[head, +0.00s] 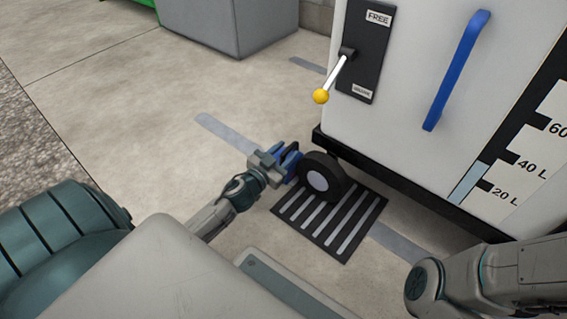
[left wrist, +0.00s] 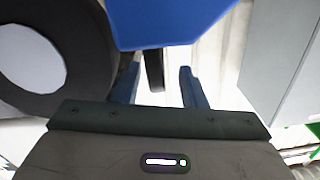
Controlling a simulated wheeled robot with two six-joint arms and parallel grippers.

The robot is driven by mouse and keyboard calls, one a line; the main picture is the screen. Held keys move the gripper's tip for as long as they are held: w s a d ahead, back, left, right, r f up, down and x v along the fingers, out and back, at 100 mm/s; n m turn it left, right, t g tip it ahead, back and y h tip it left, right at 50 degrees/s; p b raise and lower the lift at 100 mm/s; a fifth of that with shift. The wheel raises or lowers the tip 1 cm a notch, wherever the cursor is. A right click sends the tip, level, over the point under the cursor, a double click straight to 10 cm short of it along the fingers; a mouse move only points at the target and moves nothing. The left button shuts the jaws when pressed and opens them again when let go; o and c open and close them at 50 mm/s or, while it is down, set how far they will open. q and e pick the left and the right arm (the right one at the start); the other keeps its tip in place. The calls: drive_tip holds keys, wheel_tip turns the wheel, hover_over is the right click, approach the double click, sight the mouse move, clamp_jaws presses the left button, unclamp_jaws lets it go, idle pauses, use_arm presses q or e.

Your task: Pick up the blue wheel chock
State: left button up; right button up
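The blue wheel chock (head: 291,158) is on the floor against the left side of the dark cart wheel (head: 324,180), partly hidden by my left gripper in the head view. My left gripper (head: 279,163) is right at it. In the left wrist view, the chock's blue body (left wrist: 168,22) fills the top middle. A dark upright piece (left wrist: 154,70), seemingly its handle, stands between the two fingers of my left gripper (left wrist: 161,86). Gaps show on both sides of it, so the fingers are open around it. My right arm shows at lower right, but its gripper is not visible.
The white cart (head: 420,70) stands over the wheel, with a yellow-knobbed lever (head: 321,96) and a blue handle (head: 457,70). A dark slotted grate (head: 330,222) lies beneath the wheel. A grey box (head: 262,20) stands behind. The floor to the left is clear.

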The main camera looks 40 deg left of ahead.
sight(292, 145)
use_arm(q)
drive_tip(key=shift+w+d, duration=0.1)
drive_tip(key=shift+w, duration=0.4)
drive_tip(key=shift+w+r+p, duration=0.25)
drive_tip(key=shift+p, duration=0.2)
drive_tip(key=shift+w+p, duration=0.7)
drive_tip(key=shift+p, duration=0.25)
drive_tip(key=shift+w+f, duration=0.15)
drive_tip(key=shift+w, duration=0.05)
drive_tip(key=shift+f, duration=0.1)
drive_tip(key=shift+c, duration=0.2)
clamp_jaws()
